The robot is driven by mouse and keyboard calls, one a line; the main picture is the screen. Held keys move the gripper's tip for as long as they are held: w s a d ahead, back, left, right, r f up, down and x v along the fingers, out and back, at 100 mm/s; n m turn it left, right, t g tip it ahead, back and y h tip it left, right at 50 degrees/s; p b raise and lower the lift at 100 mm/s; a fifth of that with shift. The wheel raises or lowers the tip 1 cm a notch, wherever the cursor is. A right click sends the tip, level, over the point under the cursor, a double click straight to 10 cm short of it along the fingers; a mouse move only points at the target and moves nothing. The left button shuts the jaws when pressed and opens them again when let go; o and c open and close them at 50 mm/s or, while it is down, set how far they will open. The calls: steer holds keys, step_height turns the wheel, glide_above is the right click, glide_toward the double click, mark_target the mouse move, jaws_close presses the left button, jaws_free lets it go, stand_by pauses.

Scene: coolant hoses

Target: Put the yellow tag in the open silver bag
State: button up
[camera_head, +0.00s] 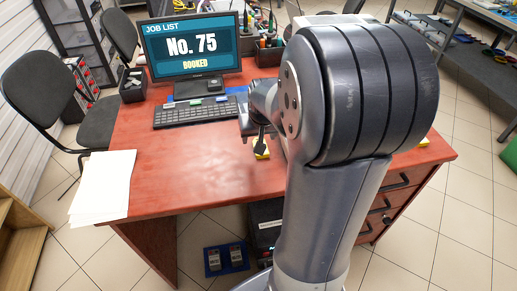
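A small yellow piece (261,149), which looks like the yellow tag, shows at the middle of the red desk, just below my gripper (258,137). The gripper's dark fingers point down over it. The view is too small to tell whether they are open, touch it or hold it. I cannot make out an open silver bag. My large arm covers the right half of the desk and may hide it.
A keyboard (195,112) and a monitor (191,45) stand at the back left of the red desk (190,165). White paper (103,186) lies at its left edge. Pen holders (268,54) stand at the back.

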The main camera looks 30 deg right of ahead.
mark_target(266, 155)
steer(key=f, duration=0.3)
steer(key=d+f, duration=0.1)
steer(key=shift+w+f+b, duration=0.25)
steer(key=shift+w+b, duration=0.05)
steer(key=shift+w+f, duration=0.2)
steer(key=shift+f, duration=0.15)
steer(key=shift+c, duration=0.5)
